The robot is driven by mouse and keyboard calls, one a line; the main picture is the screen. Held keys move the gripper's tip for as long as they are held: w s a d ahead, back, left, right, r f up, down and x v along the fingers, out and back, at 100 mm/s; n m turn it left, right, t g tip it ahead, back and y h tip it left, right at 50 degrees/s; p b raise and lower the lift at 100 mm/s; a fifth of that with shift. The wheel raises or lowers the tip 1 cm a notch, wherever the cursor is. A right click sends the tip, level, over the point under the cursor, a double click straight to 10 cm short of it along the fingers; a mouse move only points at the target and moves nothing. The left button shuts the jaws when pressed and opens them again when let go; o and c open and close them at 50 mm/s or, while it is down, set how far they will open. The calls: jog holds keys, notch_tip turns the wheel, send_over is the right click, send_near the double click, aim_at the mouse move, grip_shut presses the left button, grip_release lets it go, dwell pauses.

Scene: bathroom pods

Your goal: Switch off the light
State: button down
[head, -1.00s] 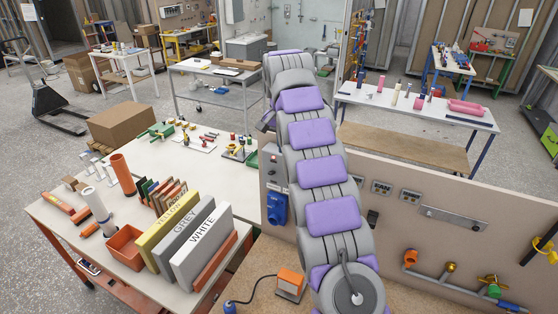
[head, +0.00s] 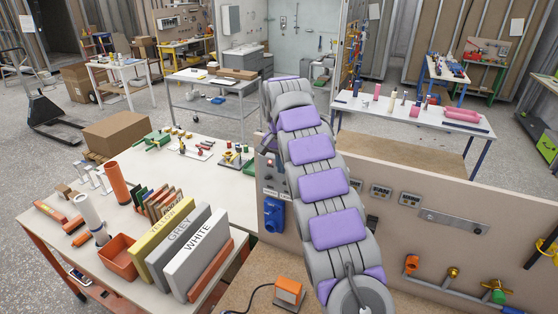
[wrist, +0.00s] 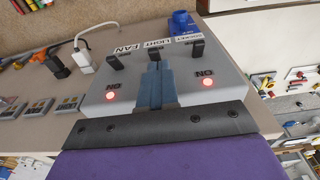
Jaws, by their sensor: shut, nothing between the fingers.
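In the wrist view a grey switch box (wrist: 175,75) carries black rocker switches under labels reading FAN (wrist: 128,48), LIGHT (wrist: 155,43) and SOCKET. My gripper (wrist: 155,68) is shut and empty, with its blue-grey fingers in front of the middle switch, the LIGHT switch (wrist: 154,53). Only the upper part of that switch shows; whether the fingertips touch it I cannot tell. Red lamps glow beside the FAN switch (wrist: 115,62) and the SOCKET switch (wrist: 197,47); the middle lamp area is hidden by the fingers. In the head view my arm hides my gripper.
A blue socket (head: 274,214) sits on the low partition (head: 440,215). Left of it, a white table (head: 205,180) holds labelled binders (head: 197,252), tubes and an orange bin (head: 119,258). A cardboard box (head: 117,131) stands behind that table.

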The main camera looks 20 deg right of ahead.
aim_at(286, 182)
jog(key=f, duration=0.1)
jog(key=d+f, duration=0.1)
jog(key=f, duration=0.1)
jog(key=shift+w+d+f, duration=0.2)
jog(key=shift+d+f, duration=0.05)
jog(key=shift+f, duration=0.15)
jog(key=shift+a, duration=0.15)
jog(key=shift+s+r, duration=0.2)
jog(key=shift+s, duration=0.05)
jog(key=shift+d+f, duration=0.1)
jog(key=shift+d, duration=0.2)
jog(key=shift+b, duration=0.4)
jog(key=shift+a+t+h, duration=0.3)
